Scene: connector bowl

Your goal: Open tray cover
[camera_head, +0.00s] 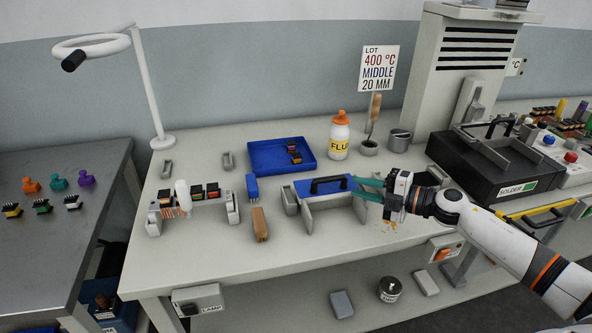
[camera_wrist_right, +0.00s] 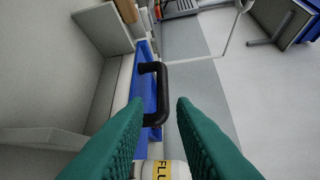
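My left gripper is not in view.
A blue tray with small parts (camera_head: 262,160), a flux bottle (camera_head: 339,136) and a metal cup (camera_head: 399,140) stand behind. A black solder unit (camera_head: 484,168) is at the right.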

